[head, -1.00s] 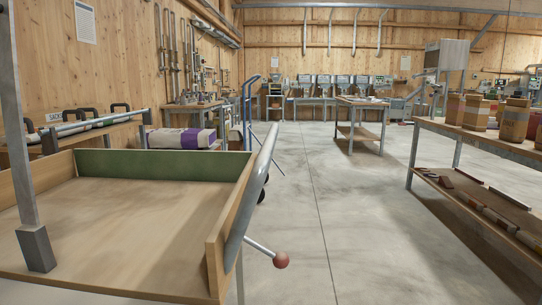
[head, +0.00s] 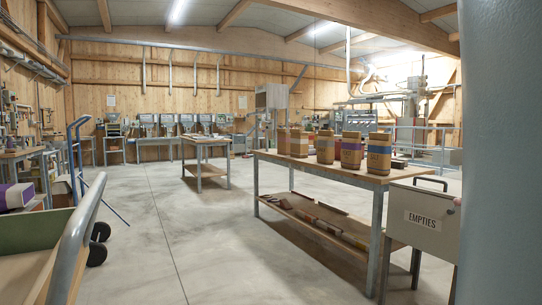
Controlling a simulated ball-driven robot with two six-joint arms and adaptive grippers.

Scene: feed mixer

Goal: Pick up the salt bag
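Several upright brown paper bags with coloured bands stand in a row on the wooden-topped table at the right in the head view. One has a blue and orange band (head: 379,153), one a purple band (head: 351,150) and one a green band (head: 325,147). Their labels are too small to read, so I cannot tell which is the salt bag. A white and purple bag (head: 15,196) lies at the left edge, partly cut off. Neither of my grippers is in view.
The bag table (head: 372,179) has a lower shelf (head: 310,218) with small items. A grey bin marked EMPTIES (head: 424,218) stands at its near end. A blue-handled cart (head: 76,160) and a wooden tray (head: 32,262) are at left. The middle floor (head: 160,225) is clear.

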